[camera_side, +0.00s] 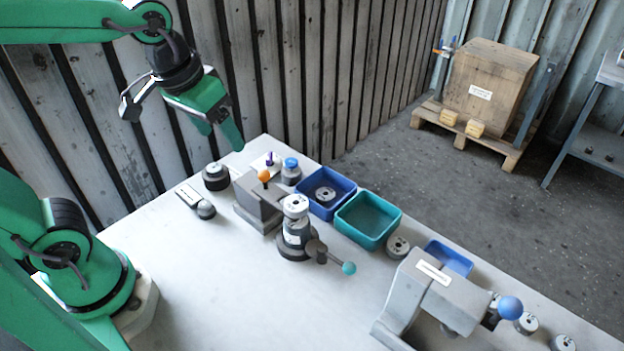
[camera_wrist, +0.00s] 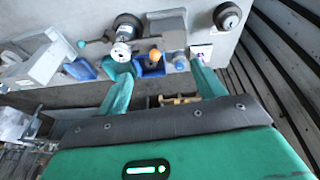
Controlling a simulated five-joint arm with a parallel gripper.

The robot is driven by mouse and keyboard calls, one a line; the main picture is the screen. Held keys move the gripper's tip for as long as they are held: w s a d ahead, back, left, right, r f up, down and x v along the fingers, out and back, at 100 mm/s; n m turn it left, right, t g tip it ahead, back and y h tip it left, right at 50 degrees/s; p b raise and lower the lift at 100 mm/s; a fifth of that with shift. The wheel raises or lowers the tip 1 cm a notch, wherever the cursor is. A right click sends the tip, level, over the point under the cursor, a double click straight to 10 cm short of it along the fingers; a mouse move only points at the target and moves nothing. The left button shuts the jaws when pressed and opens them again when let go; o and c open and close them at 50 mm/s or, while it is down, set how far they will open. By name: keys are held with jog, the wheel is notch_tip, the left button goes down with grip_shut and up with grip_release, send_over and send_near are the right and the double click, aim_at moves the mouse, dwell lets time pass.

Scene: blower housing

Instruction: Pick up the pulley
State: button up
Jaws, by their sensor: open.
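I cannot tell for certain which part is the pulley. A grey round part with a dark center (camera_side: 325,194) lies inside the blue bin (camera_side: 345,184). A dark round part (camera_side: 215,178) stands at the table's far left corner; it also shows in the wrist view (camera_wrist: 228,16). Another grey round part (camera_side: 398,246) sits beside the teal bin. My gripper (camera_side: 222,140) is open and empty, above the far left corner of the table and apart from all parts. In the wrist view its two green fingers (camera_wrist: 160,62) are spread.
The teal bin (camera_side: 368,221) looks empty. A grey block with an orange knob (camera_side: 258,202), a grey fixture with a teal-knobbed handle (camera_side: 295,235) and a larger grey press with a blue knob (camera_side: 430,295) stand up from the table. The near left tabletop (camera_side: 215,275) is clear.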

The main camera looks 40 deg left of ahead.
aim_at(295, 204)
jog(key=w+d+f+g, duration=0.1)
jog(key=w+d+f, duration=0.1)
jog(key=d, duration=0.1)
jog(key=w+d+f+n+g, duration=0.1)
jog(key=w+d+f, duration=0.1)
jog(key=d, duration=0.2)
jog(key=w+d+f+g, duration=0.1)
jog(key=w+d, duration=0.1)
jog(key=d, duration=0.1)
jog(key=shift+w+d+f+y, duration=0.25)
jog(key=shift+w+f+y, duration=0.05)
jog(key=shift+w+f, duration=0.1)
jog(key=shift+f, duration=0.1)
jog(key=shift+f, duration=1.2)
jog(key=shift+f, duration=0.1)
jog(key=shift+s+d+f, duration=0.1)
jog(key=shift+f, duration=2.4)
jog(key=c, duration=1.1)
